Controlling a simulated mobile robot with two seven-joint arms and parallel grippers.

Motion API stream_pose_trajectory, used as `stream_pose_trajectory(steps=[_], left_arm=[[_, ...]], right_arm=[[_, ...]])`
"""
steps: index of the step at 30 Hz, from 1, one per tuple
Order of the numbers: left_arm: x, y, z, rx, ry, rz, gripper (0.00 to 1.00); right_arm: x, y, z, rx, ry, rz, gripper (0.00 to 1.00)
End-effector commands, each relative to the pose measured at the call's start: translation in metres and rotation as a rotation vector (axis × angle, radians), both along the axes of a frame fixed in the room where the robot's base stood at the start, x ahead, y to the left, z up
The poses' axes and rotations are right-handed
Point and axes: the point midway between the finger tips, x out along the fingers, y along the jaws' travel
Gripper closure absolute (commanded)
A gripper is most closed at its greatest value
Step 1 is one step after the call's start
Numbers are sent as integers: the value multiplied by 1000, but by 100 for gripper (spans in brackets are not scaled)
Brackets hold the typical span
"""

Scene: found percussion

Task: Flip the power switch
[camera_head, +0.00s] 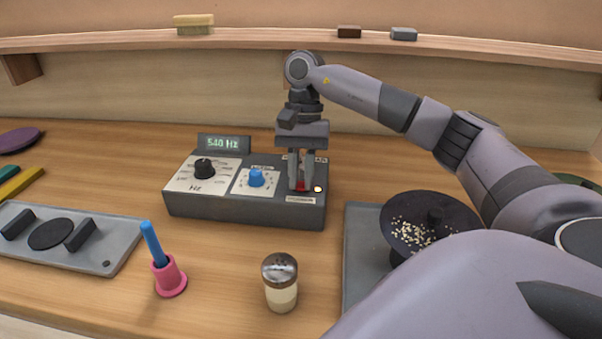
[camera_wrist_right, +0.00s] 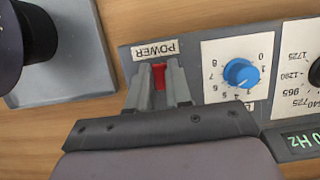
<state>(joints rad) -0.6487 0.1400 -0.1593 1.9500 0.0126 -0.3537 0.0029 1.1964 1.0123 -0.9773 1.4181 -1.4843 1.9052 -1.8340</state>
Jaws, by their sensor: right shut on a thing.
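A grey control box (camera_head: 250,209) stands on the table with a black Hz knob (camera_head: 204,168), a blue knob (camera_head: 256,178) and a lit display reading 540 Hz (camera_head: 223,143). The red power switch (camera_head: 304,183) is at the box's right end, partly hidden by my right gripper (camera_head: 301,185). In the right wrist view the red switch (camera_wrist_right: 159,76) sits between the two fingertips, beside the POWER label (camera_wrist_right: 156,49). My right gripper is shut on the switch, pointing down. A small light (camera_head: 317,189) glows beside it. My left gripper is not in view.
A black dish with pale grains (camera_head: 433,222) stands on a grey plate (camera_head: 357,250) at right. A shaker (camera_head: 281,283) and a pink holder with a blue stick (camera_head: 170,278) stand in front. A grey tray (camera_head: 112,246) lies left. A shelf (camera_head: 250,40) runs behind.

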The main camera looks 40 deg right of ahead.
Motion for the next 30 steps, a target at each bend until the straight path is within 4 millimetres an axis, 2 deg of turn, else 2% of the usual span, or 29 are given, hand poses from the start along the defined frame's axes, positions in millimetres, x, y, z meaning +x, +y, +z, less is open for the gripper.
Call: stream_pose_trajectory(steps=[1, 3, 14, 18, 24, 30], left_arm=[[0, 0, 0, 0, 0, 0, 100], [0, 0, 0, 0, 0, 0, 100], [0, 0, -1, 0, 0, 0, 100], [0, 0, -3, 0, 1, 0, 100], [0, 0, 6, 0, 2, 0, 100], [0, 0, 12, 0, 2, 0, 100]], right_arm=[[0, 0, 1, 1, -1, -1, 71], [0, 0, 1, 0, -2, -1, 55], [2, -1, 6, 0, -3, -1, 55], [6, -6, 25, 1, -4, -1, 55], [11, -14, 55, -1, -3, -1, 55], [14, -18, 68, -1, -2, -2, 55]])
